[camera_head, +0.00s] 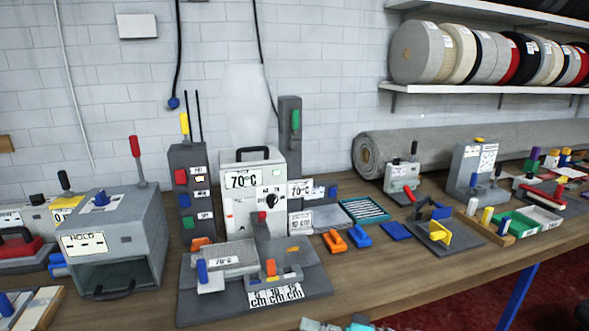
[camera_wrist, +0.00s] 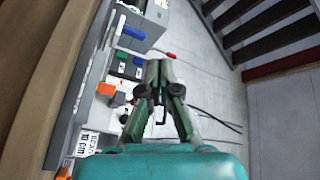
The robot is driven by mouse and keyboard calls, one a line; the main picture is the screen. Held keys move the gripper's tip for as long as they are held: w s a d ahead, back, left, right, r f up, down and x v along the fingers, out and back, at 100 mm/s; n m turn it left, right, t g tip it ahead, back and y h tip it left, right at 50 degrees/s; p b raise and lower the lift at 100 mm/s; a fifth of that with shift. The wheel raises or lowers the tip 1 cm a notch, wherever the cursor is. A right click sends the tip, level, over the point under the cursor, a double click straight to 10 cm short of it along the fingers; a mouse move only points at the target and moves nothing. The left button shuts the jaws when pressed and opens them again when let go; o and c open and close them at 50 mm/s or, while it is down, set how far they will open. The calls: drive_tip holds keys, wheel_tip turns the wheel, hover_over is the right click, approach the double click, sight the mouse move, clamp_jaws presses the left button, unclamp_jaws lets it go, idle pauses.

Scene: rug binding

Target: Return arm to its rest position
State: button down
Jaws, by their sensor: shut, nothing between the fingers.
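My gripper (camera_wrist: 157,72) shows in the wrist view with its two fingers drawn together at the tips and nothing between them. Beyond it, sideways in that view, are the workbench with the control box and its coloured buttons (camera_wrist: 127,57), and the white wall. In the head view, only a small grey and teal piece, which looks like part of my arm, shows at the bottom edge. My gripper's fingertips cannot be made out there.
The wooden bench (camera_head: 408,276) is crowded with a 70 °C heater box (camera_head: 240,195), a grey HOLD box (camera_head: 118,235), and a yellow-handled tool (camera_head: 439,235). A rolled rug (camera_head: 440,145) lies at the back. Binding rolls (camera_head: 420,52) sit on a shelf.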

drive_tip(key=s+d+f+m+t+h, duration=0.2)
drive_tip(key=s+f+m+t+h, duration=0.25)
drive_tip(key=f, duration=0.65)
drive_tip(key=s+d+f+m+t+h, duration=0.1)
drive_tip(key=s+f+m+t+h, duration=0.15)
drive_tip(key=s+f+h, duration=0.5)
drive_tip(key=s+d+f+m, duration=0.1)
drive_tip(key=s+d+f, duration=0.3)
drive_tip(key=s+f, duration=0.35)
drive_tip(key=s+d+r+t+h, duration=0.1)
drive_tip(key=s+d+r+h, duration=0.15)
drive_tip(key=s, duration=0.55)
drive_tip(key=s+d+r+h, duration=0.2)
drive_tip(key=s+d+h, duration=0.15)
drive_tip(key=s, duration=0.35)
drive_tip(key=s+d+r+n+t+h, duration=0.1)
drive_tip(key=s+r+n, duration=0.3)
drive_tip(key=s+r, duration=0.6)
wheel_tip(320, 180, up, 2)
drive_tip(key=shift+s+d+r+n+t, duration=0.15)
drive_tip(key=shift+d+n+t, duration=0.2)
drive_tip(key=shift+t, duration=0.35)
